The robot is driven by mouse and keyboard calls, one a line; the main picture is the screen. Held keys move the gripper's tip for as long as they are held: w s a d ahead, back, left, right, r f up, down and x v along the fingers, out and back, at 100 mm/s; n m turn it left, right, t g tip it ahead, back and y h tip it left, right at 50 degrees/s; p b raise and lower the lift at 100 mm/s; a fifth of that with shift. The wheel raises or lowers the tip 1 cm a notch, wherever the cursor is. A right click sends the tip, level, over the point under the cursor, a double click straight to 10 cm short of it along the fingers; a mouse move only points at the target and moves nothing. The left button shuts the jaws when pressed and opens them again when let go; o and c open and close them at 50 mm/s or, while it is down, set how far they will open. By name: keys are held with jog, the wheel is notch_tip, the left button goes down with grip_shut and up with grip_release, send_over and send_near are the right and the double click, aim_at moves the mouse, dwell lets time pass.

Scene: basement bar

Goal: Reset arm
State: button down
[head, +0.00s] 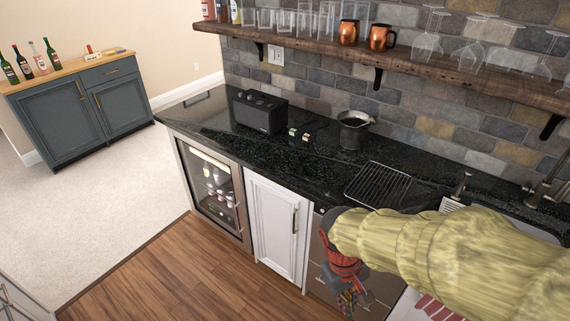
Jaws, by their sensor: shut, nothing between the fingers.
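My gripper (348,300) is in the head view at the lower middle right, red and dark, at the end of my yellow-sleeved arm (440,245). The arm comes in from the right edge and the gripper hangs down in front of the lower cabinet fronts, below the counter's front edge. The fingers point downward, are small in the picture and are shut with nothing held. The arm hides part of the counter front and the appliance behind it.
A black counter (300,165) holds a black speaker-like box (259,111), a dark metal pot (353,130) and a wire rack (379,185). A wooden shelf (420,68) carries glasses and copper mugs. A blue cabinet (80,110) stands far left. The floor (150,265) is clear.

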jog(key=s+d+r+m+t+y, duration=0.1)
jog(key=s+d+r+m+t, duration=0.1)
jog(key=r, duration=0.6)
jog(key=s+d+r+m+t+y, duration=0.1)
jog(key=r+t, duration=0.3)
jog(key=r, duration=0.4)
jog(key=shift+s+d+r+m+t, duration=0.3)
jog(key=shift+s+d+r+m, duration=0.15)
jog(key=shift+m, duration=0.25)
dwell(0.5)
